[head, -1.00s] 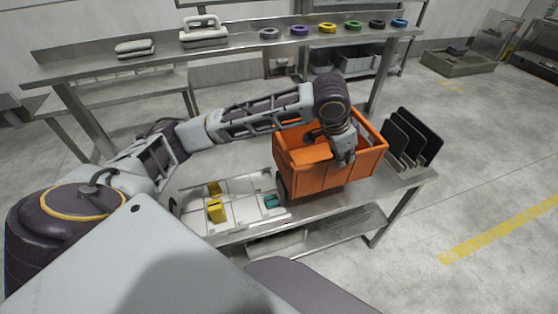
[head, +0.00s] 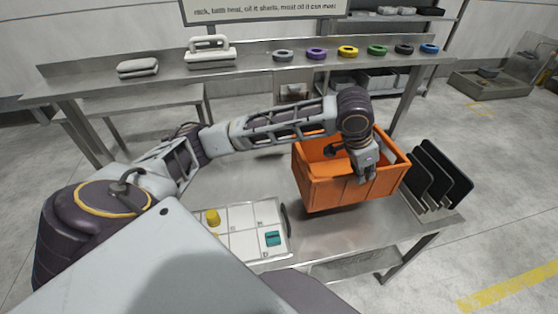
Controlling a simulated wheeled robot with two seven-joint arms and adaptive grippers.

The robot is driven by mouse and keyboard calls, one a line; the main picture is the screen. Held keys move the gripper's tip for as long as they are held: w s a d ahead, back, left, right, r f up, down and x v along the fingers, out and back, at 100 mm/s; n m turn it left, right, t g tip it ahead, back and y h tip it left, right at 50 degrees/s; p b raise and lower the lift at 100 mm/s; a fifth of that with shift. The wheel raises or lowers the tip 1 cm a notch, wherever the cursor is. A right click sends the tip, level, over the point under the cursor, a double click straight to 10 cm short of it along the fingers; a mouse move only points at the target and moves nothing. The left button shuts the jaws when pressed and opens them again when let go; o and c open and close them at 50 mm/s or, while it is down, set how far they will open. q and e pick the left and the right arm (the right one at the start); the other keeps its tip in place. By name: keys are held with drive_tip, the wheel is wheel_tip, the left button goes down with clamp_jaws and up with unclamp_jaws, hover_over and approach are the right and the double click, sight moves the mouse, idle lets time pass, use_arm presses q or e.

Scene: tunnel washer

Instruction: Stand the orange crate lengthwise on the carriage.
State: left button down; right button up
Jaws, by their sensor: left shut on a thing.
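The orange crate (head: 335,188) is upright over the right part of the steel table, open side up. It looks empty where I can see inside. My left gripper (head: 366,176) reaches down at the crate's near wall, shut on its rim; its fingers partly cover that wall. The crate seems slightly raised, but I cannot clearly tell whether its base touches the table. I cannot make out a carriage for certain in this view. My right gripper is not in view.
A white compartment tray (head: 235,217) holding yellow and teal pieces lies left of the crate. A black slotted rack (head: 438,178) stands close on the right. A back shelf (head: 255,60) carries several coloured rings. Bare table (head: 335,235) lies in front of the crate.

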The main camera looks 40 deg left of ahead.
use_arm(q)
drive_tip(key=shift+r, duration=0.1)
drive_tip(key=shift+w+f, duration=0.1)
drive_tip(key=shift+f, duration=0.15)
hover_over(356, 200)
drive_tip(key=f, duration=0.2)
drive_tip(key=a+f, duration=0.1)
drive_tip(key=f, duration=0.1)
drive_tip(key=shift+f, duration=0.35)
drive_tip(key=shift+s, duration=0.2)
drive_tip(key=shift+f, duration=0.35)
wheel_tip(356, 200, down, 3)
drive_tip(key=shift+r, duration=0.1)
drive_tip(key=shift+f, duration=0.75)
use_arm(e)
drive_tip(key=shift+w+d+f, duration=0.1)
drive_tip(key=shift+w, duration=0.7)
